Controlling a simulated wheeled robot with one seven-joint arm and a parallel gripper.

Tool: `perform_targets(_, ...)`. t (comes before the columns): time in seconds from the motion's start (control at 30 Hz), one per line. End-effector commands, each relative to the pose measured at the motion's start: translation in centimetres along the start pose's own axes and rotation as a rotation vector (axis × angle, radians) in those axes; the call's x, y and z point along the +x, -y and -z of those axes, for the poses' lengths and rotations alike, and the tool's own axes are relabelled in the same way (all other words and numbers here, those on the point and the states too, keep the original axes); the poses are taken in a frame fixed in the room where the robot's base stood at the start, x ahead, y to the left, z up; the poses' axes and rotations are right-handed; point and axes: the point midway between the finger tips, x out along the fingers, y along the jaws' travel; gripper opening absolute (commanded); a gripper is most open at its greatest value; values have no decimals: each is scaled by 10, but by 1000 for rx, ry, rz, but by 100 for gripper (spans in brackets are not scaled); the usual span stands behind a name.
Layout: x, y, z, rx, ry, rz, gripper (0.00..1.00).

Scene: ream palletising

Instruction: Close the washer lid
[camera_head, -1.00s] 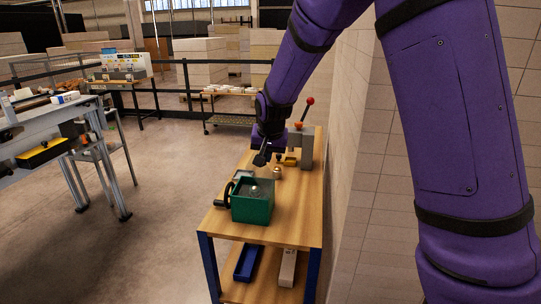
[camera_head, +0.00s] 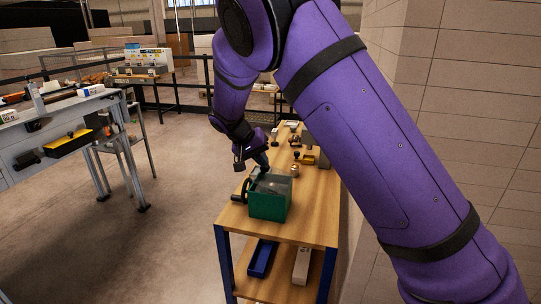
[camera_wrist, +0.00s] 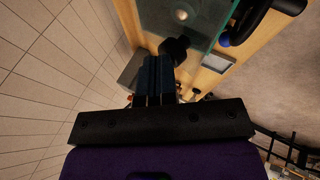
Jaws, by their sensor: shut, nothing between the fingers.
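The washer is a small green box (camera_head: 268,204) on the near part of a wooden bench, with a black curved handle (camera_head: 241,192) on its left side. Its top looks grey and glassy, and I cannot tell from the head view how far the lid stands open. In the wrist view a see-through greenish panel (camera_wrist: 172,14), apparently the lid, lies just beyond my fingertips. My gripper (camera_head: 262,164) is shut and empty at the washer's far edge. In the wrist view its dark tip (camera_wrist: 175,46) is close to the panel's edge; contact is unclear.
The wooden bench (camera_head: 300,222) holds small brass and yellow items behind the washer. Its lower shelf carries a blue tray (camera_head: 262,258) and a white box (camera_head: 301,266). A tiled wall (camera_head: 470,110) stands right. A grey worktable (camera_head: 60,115) stands left, with open floor between.

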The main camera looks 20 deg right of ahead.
Motion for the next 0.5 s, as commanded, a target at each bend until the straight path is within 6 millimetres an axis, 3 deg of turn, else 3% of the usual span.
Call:
perform_targets(0.27,10,25,0,-68,28,-187,0)
perform_targets(0.5,15,35,0,-69,30,-189,0)
